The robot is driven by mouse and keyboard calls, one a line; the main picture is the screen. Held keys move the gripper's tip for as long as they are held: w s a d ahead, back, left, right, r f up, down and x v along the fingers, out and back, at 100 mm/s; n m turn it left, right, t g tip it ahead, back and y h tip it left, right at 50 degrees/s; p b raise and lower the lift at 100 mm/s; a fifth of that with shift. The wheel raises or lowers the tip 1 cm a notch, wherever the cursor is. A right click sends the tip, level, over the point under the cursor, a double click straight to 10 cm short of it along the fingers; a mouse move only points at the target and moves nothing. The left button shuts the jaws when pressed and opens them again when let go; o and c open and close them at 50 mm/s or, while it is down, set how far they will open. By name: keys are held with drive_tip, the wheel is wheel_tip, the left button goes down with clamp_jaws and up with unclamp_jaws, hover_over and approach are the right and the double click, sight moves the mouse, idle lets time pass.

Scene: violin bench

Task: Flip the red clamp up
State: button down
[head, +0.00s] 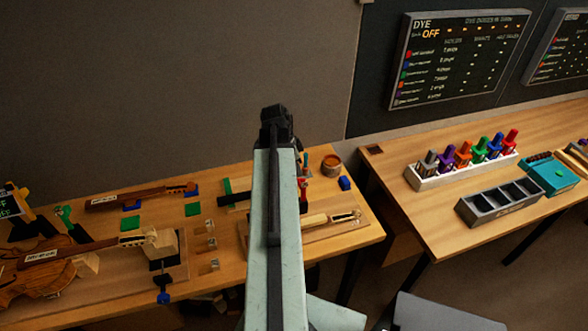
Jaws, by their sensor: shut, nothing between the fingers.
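A small upright red piece (304,191), which looks like the red clamp, shows just right of my arm on the left bench. My arm hides part of it, and I cannot tell whether its lever is up or down. My pale arm reaches up the middle of the picture and ends in a dark joint above the bench's back edge. My gripper's fingers cannot be made out; they seem to be behind the arm.
The left bench (215,285) holds violin parts, a green clamp (65,216), a blue clamp (163,287), a brown pot (332,165) and a blue block (345,183). The right bench has a bottle rack (425,184), a grey tray (470,215) and a teal box (553,176). A floor gap separates the benches.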

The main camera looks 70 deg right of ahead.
drive_tip(key=shift+f+b, duration=0.35)
drive_tip(key=shift+f, duration=0.55)
drive_tip(key=shift+r, duration=0.1)
drive_tip(key=shift+w+d+f+b, duration=0.35)
drive_tip(key=shift+w+d+f, duration=0.1)
drive_tip(key=shift+w+d, duration=0.15)
